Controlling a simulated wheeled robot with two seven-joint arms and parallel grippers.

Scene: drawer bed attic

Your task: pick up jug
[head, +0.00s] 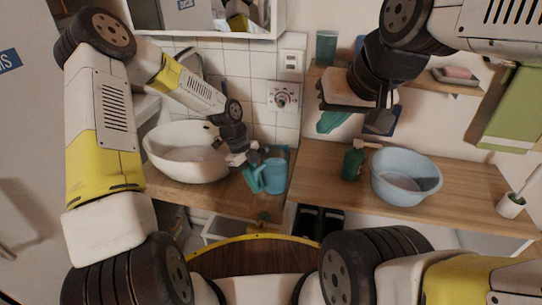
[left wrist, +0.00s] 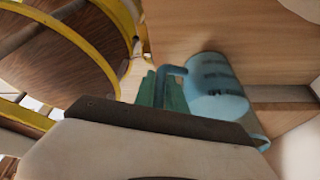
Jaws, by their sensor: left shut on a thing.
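The jug (head: 271,176) is light blue and stands upright at the front of the wooden counter, just right of the white basin. My left gripper (head: 252,172) is at the jug's left side and is shut on it; the fingertips are partly hidden. In the left wrist view the jug (left wrist: 216,90) shows past the dark edge of my gripper, with a bent blue part at its left. My right gripper (head: 381,118) hangs in front of the wall above the counter, away from the jug; its finger gap is unclear.
A white basin (head: 184,153) stands left of the jug. A green bottle (head: 352,163) and a pale blue tub (head: 406,178) stand to the right. A white cup with a brush (head: 510,205) is at the far right. Bare counter (head: 318,173) lies between jug and bottle.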

